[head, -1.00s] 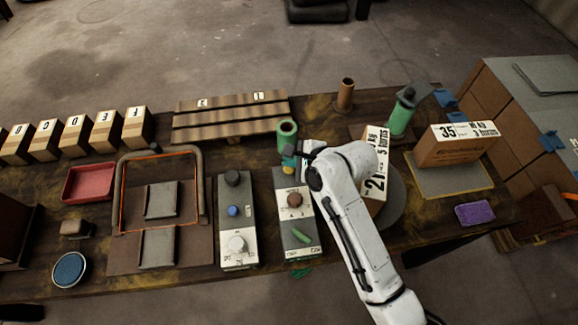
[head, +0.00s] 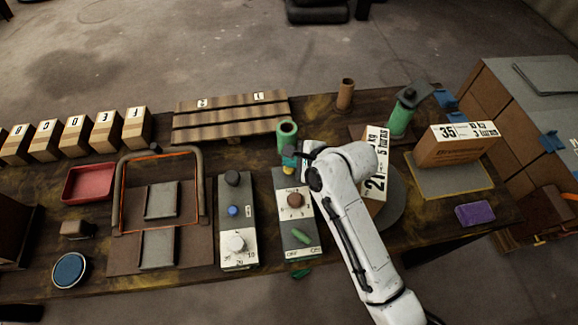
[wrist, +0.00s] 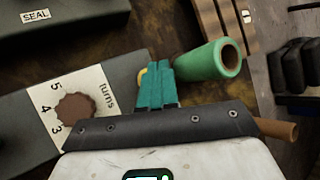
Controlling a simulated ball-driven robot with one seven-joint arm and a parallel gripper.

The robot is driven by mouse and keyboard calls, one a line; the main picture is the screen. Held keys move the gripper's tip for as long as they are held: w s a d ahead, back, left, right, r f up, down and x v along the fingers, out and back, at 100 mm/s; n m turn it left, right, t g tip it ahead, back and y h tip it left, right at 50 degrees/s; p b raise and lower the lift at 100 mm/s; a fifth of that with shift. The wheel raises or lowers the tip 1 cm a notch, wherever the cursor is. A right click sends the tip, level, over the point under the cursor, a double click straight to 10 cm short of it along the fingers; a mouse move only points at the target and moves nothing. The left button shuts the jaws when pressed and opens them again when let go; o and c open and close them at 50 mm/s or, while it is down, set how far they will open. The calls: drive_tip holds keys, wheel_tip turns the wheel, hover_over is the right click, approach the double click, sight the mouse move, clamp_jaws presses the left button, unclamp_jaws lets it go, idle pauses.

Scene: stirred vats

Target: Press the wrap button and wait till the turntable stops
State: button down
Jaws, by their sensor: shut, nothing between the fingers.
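The wrap control panel (head: 283,190) is a grey box with a brown turns dial (head: 295,200) and a green OFF/ON lever (head: 300,236). A small yellow button (head: 288,171) sits at its far end. In the wrist view the yellow piece (wrist: 141,77) shows only in part behind my fingers. My gripper (head: 289,155) is shut and empty, its teal fingertips (wrist: 155,68) at the button; I cannot tell whether they touch it. The grey turntable (head: 397,212) carries a labelled carton (head: 375,165), partly hidden by my arm.
A green roll (head: 287,131) stands just beyond my fingertips. A second panel (head: 236,200) is to the left. A wrap post (head: 402,112) stands behind the turntable, and another carton (head: 455,150) rests on a pad to the right.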

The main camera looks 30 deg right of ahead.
idle(0.7)
drive_tip(key=shift+f, duration=0.4)
drive_tip(key=shift+f, duration=0.6)
idle(0.9)
drive_tip(key=shift+r, duration=0.1)
drive_tip(key=shift+r+p, duration=0.95)
drive_tip(key=shift+p, duration=0.45)
